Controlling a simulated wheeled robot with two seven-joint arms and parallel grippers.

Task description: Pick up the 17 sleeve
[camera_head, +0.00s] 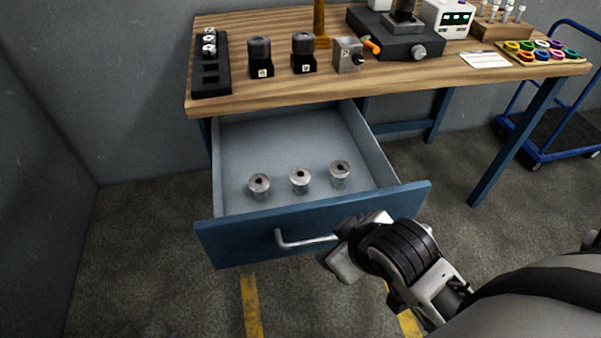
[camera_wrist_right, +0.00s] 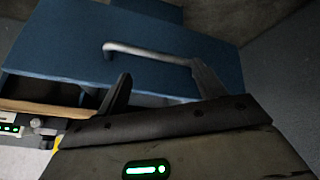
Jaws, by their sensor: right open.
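Three silver metal sleeves with dark centre holes stand upright in the open drawer (camera_head: 260,140): a left sleeve (camera_head: 260,187), a middle sleeve (camera_head: 300,181) and a right sleeve (camera_head: 340,174). No number is readable on any of them, so I cannot tell which is the 17 sleeve. My right gripper (camera_head: 340,246) is open and empty, by the right end of the drawer handle (camera_head: 300,241). In the right wrist view its two fingers (camera_wrist_right: 161,75) are apart, with the handle (camera_wrist_right: 148,52) seen beyond them. My left gripper is not in view.
The blue drawer front (camera_head: 220,245) stands out from the wooden bench (camera_head: 290,83). On the bench are a black rack (camera_head: 210,75), several small blocks and a grey machine (camera_head: 395,42). A blue cart (camera_head: 555,130) stands at the right.

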